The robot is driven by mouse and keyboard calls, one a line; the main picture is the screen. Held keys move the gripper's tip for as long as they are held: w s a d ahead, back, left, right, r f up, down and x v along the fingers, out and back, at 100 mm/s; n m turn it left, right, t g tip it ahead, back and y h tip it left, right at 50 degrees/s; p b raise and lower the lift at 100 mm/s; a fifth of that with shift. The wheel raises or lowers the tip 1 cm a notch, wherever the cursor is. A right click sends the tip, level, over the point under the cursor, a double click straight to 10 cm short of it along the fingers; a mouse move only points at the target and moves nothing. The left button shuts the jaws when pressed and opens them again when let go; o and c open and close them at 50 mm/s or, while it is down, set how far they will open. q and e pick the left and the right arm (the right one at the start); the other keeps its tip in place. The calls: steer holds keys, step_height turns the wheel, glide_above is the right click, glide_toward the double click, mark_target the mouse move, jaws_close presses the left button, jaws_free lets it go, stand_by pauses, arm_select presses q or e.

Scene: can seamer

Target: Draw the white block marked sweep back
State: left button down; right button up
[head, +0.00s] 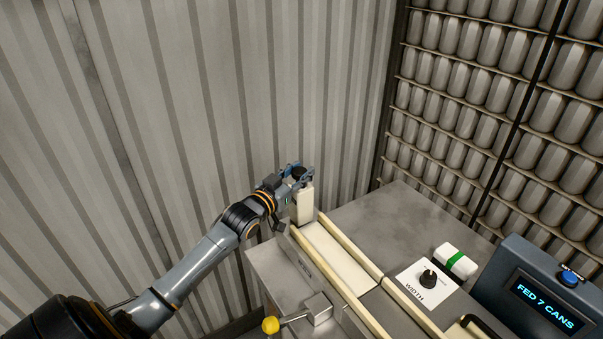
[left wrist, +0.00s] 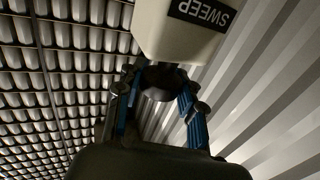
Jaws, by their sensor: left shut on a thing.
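The white block (head: 304,208) stands at the far end of a channel between two cream rails. In the left wrist view the block (left wrist: 178,35) carries a black label reading SWEEP, seen upside down. A round black knob (left wrist: 158,82) sits on the block. My left gripper (head: 298,173) is at the block's top, shut on the black knob, with a blue finger on each side of it in the left wrist view (left wrist: 158,95). My right gripper is not in view.
The white channel floor (head: 338,259) is bare in front of the block. A lever with a yellow ball (head: 270,325) stands beside the near rail. To the right are a WIDTH dial (head: 428,278), a white-and-green block (head: 455,261) and a display (head: 545,304) reading FED 7 CANS. A corrugated wall (head: 200,100) rises behind.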

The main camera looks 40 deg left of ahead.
arm_select(q)
steer(key=shift+w+a+f, duration=0.1)
steer(key=shift+w+a, duration=0.05)
steer(key=shift+a, duration=0.3)
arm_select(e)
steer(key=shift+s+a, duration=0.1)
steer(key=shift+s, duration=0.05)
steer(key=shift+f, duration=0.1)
arm_select(q)
steer(key=c, duration=0.8)
jaws_free()
steer(key=shift+a, duration=0.25)
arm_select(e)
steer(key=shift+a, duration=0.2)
